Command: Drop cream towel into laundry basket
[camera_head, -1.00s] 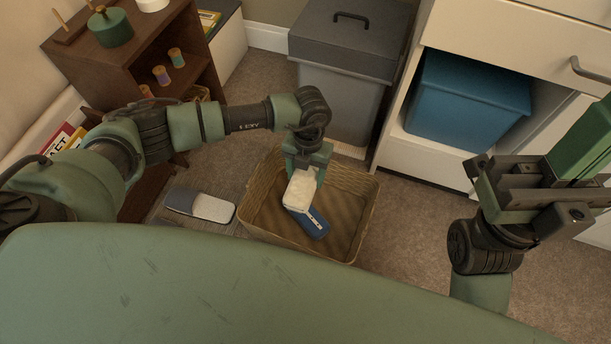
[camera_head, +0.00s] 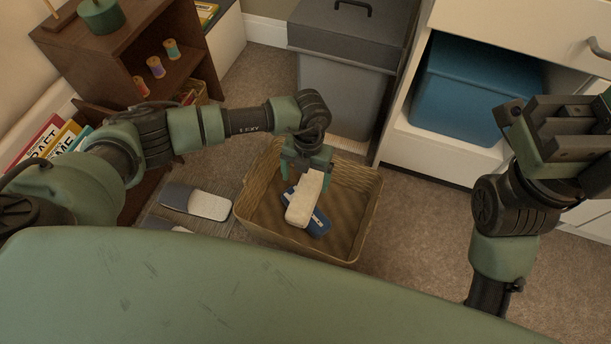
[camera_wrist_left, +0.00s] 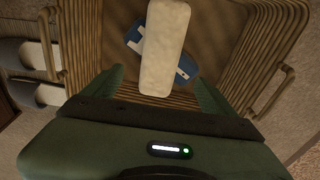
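The cream towel (camera_head: 304,199) is a folded oblong inside the wicker laundry basket (camera_head: 362,222), lying over a blue item (camera_head: 320,222) with a white mark. The towel also shows in the left wrist view (camera_wrist_left: 163,50), with the blue item (camera_wrist_left: 185,68) under it. My left gripper (camera_head: 305,172) is over the basket, its fingers spread on either side of the towel's near end, with gaps between. In the left wrist view the open fingers (camera_wrist_left: 158,95) stand clear of the towel. My right gripper (camera_head: 563,125) is raised at the right, away from the basket; its finger gap is unclear.
Slippers (camera_head: 197,203) lie on a mat left of the basket. A grey lidded bin (camera_head: 340,95) stands behind it. A white cabinet holds a blue bin (camera_head: 470,95) at the right. A brown shelf (camera_head: 130,60) stands at the left. Carpet right of the basket is clear.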

